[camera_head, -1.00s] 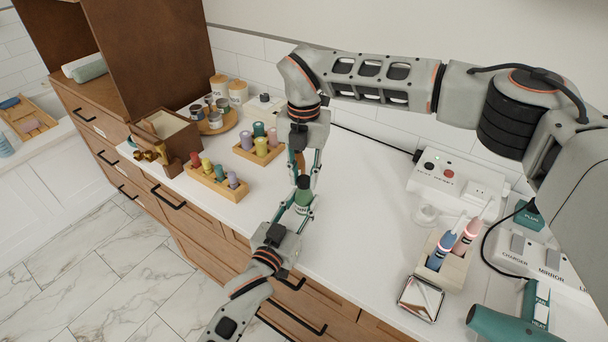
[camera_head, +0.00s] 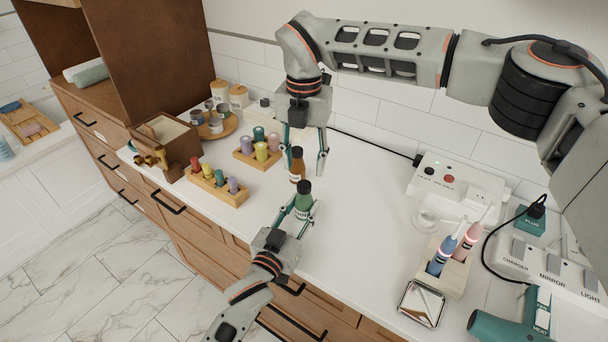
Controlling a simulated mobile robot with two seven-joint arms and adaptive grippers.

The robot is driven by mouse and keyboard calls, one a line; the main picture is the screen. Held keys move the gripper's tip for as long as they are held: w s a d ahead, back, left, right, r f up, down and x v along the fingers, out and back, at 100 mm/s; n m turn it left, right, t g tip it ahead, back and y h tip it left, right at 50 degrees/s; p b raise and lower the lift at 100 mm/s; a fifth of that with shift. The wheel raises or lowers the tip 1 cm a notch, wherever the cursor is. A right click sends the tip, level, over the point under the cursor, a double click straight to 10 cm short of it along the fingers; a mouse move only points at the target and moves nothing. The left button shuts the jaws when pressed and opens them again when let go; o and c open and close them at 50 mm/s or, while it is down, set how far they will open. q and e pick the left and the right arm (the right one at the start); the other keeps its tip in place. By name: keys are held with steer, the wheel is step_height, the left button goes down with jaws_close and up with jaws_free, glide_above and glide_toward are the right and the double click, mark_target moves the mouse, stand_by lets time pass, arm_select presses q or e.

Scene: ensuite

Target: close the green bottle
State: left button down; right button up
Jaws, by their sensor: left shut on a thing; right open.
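The green bottle (camera_head: 303,206) stands upright over the white counter with a dark cap (camera_head: 305,186) on its top. How tightly the cap sits cannot be told. My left gripper (camera_head: 297,212) comes from the lower left and is shut on the body of the green bottle. My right gripper (camera_head: 303,163) is above and behind it, pointing down, with its fingers spread and apart from the cap. A brown bottle (camera_head: 297,167) with a dark top stands behind the green bottle, near the fingers of my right gripper and partly between them in the picture.
A wooden toothbrush holder (camera_head: 449,271), a small mirror tray (camera_head: 421,304) and a hair dryer (camera_head: 500,327) are on the right. The counter between is clear.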

step_height(320, 180, up, 6)
steer(key=shift+f, duration=0.1)
arm_select(q)
steer(key=c, duration=1.4)
jaws_free()
steer(key=shift+s, duration=0.1)
steer(key=v, duration=1.2)
